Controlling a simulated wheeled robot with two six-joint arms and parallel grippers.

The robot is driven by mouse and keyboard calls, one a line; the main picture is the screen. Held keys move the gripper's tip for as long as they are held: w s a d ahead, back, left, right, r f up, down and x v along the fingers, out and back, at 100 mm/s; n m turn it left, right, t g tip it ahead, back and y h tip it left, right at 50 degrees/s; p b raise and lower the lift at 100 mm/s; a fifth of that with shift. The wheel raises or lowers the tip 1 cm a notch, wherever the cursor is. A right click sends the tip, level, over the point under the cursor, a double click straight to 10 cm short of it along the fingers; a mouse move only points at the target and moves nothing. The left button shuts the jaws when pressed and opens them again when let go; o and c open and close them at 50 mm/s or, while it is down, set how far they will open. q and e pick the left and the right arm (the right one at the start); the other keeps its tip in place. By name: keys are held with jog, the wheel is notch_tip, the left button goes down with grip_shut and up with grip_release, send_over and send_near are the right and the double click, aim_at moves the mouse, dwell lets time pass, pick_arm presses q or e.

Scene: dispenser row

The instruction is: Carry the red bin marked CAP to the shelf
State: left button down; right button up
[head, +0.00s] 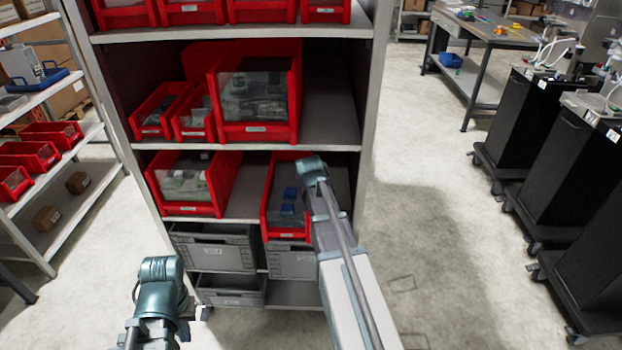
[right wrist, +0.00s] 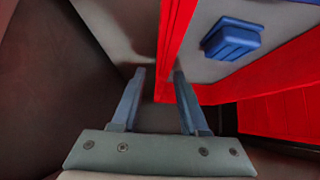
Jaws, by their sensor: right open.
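A red bin (head: 266,205) with blue blocks in it stands on a middle shelf of the rack. Its front label is too small to read, so I cannot tell if it says CAP. My right arm reaches over its right side in the head view, and the right fingers are hidden there. In the right wrist view my right gripper (right wrist: 158,76) is open, with a red bin wall (right wrist: 172,50) between or just beyond its fingers. A blue block (right wrist: 232,38) lies inside that bin. My left gripper (head: 160,285) is low at the left, away from the rack; its fingers are unclear.
Another red bin (head: 188,184) stands to the left on the same shelf. A larger red bin (head: 256,95) and smaller ones are above, with free shelf room (head: 330,122) at their right. Grey crates (head: 213,248) sit below. Black carts (head: 530,115) stand at the right beyond open floor.

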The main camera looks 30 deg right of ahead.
jog(key=p+v, duration=0.8)
jog(key=v, duration=0.4)
jog(key=shift+r, duration=0.1)
jog(key=shift+a, duration=0.15)
jog(key=s+a+f+n+g+y, duration=0.1)
jog(key=s+a+f+n+g, duration=0.15)
jog(key=a, duration=0.65)
jog(key=s+a+f+n+g+y, duration=0.1)
jog(key=s+a+f+n+y, duration=0.15)
jog(key=a, duration=0.65)
jog(key=s+a+f+n+g, duration=0.1)
jog(key=s+a+n+g, duration=0.3)
jog(key=s+a, duration=1)
jog(key=shift+s+a+f+n, duration=0.25)
jog(key=shift+s+n, duration=0.35)
